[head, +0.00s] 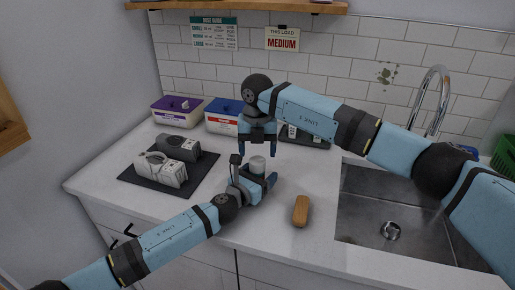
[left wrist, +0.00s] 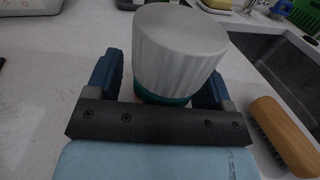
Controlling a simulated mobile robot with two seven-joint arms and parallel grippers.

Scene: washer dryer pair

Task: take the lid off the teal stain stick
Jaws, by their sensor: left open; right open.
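The teal stain stick (left wrist: 163,99) stands upright on the counter, with a ribbed, pale grey lid (left wrist: 180,52) on top. In the head view the lid (head: 257,163) shows just below my right gripper, and the body is mostly hidden by my left gripper. My left gripper (head: 254,174) is open, with its blue-padded fingers on either side of the stick; I cannot tell whether they touch it. My right gripper (head: 257,151) is open and points down above the lid, apparently holding nothing.
A wooden brush (head: 300,211) lies right of the stick, before the sink (head: 390,228). A dark mat (head: 150,186) with grey devices is at left. Purple-lidded (head: 177,108) and blue-lidded (head: 222,117) boxes stand behind. The counter between mat and stick is clear.

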